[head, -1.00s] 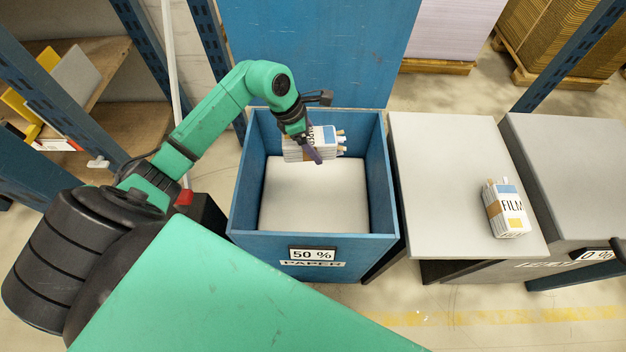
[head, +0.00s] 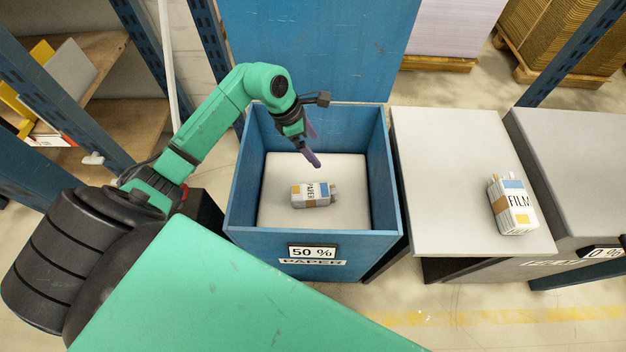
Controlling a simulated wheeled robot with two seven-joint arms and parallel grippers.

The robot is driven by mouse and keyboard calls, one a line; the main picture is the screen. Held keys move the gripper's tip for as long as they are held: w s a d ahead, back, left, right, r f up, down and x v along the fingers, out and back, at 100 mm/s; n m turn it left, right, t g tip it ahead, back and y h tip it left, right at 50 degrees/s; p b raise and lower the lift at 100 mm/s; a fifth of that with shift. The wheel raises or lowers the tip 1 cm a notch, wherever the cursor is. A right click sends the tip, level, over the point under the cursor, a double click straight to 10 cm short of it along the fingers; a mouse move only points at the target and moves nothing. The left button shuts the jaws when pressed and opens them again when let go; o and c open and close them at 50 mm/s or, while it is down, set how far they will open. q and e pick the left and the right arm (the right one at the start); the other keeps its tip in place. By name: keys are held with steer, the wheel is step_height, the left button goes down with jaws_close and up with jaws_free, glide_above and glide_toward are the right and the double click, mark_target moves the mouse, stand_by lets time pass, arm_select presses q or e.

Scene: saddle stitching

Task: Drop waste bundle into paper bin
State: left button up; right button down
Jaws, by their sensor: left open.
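The waste bundle labelled PAPER (head: 312,195) lies on the pale surface inside the blue paper bin (head: 240,190). It is a white block with a brown band and blue and yellow marks. My left gripper (head: 314,148) is open and empty over the bin, above and apart from the bundle. The bin's front carries a "50 %" sign and a PAPER label. My right gripper is not in view.
A bundle labelled FILM (head: 512,205) sits on a grey table (head: 450,190) right of the bin. A grey bin (head: 570,150) with a "0 %" sign stands further right. A shelf rack (head: 110,130) stands at the left.

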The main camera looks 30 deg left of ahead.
arm_select(q)
steer(key=b+v, duration=0.2)
steer(key=v, duration=1.1)
steer(key=shift+r, duration=0.3)
